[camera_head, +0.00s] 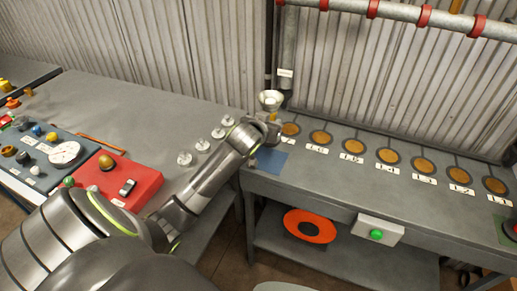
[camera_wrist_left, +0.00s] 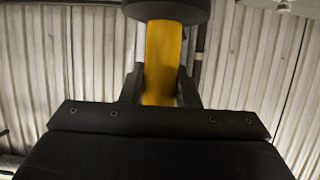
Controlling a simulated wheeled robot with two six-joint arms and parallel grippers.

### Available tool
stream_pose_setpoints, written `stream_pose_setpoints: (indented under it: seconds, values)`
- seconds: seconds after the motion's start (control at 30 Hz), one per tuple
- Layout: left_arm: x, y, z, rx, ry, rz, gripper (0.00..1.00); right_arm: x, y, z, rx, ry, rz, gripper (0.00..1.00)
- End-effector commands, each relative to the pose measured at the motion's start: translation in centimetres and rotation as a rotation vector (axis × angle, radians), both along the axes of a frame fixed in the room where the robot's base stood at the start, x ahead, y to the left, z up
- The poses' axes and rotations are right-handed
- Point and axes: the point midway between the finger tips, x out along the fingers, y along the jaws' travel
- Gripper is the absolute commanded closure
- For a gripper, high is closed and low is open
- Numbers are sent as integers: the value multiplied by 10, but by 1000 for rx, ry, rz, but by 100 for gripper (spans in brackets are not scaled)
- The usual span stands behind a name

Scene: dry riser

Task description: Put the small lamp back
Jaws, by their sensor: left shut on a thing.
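My left gripper (camera_head: 268,124) is shut on the small lamp (camera_head: 270,99), near the back left corner of the right bench. The lamp's pale, cup-shaped head shows above the fingers, facing up. In the left wrist view its yellow body (camera_wrist_left: 163,65) stands between the dark fingers, with a dark round part at the top. The gripper hides the lower part of the lamp in the head view, so I cannot tell whether it touches the bench. My right gripper is not in view.
A blue mat (camera_head: 270,160) lies on the right bench (camera_head: 330,185) below the gripper. Several orange discs (camera_head: 387,156) with labels run along its back. A pipe (camera_head: 400,12) with red collars crosses above. The left bench (camera_head: 150,115) holds a red box (camera_head: 142,182) and several pale discs.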

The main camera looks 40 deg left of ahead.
Motion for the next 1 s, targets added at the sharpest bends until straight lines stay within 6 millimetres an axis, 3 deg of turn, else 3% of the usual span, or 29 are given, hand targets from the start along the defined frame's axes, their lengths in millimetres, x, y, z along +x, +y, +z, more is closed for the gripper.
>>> stream_pose_setpoints:
  seconds: [0.2,0.6,1.0]
  values:
    - [-1,-1,-37,-1,1,-1,100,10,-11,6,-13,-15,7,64]
    - [0,-1,-80,1,0,0,100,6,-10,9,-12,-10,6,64]
    - [0,-1,-87,1,-3,-1,100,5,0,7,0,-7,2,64]
